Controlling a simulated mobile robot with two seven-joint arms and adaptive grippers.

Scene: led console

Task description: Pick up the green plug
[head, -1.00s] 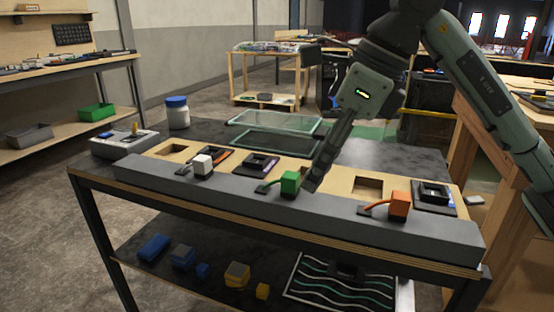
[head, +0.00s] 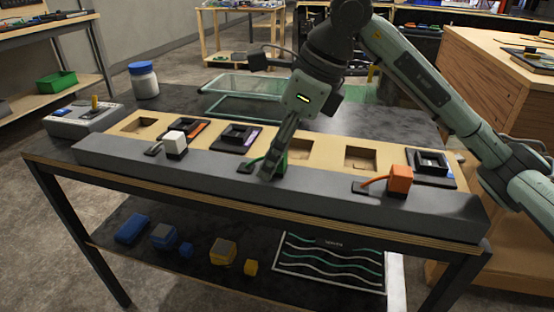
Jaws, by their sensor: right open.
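The green plug (head: 282,164) sits on the grey front ledge of the table, with a short green cable running to its left. My right gripper (head: 271,167) points down at the plug, its open fingers overlapping it in the head view and partly hiding it. I cannot tell whether the fingers touch the plug. My left gripper is not in view.
A white plug (head: 176,143) on the left and an orange plug (head: 400,179) on the right stand on the same grey ledge (head: 330,190). Behind it lies a wooden panel with recesses and dark sockets (head: 237,137). A glass-like tray (head: 225,105) lies further back.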

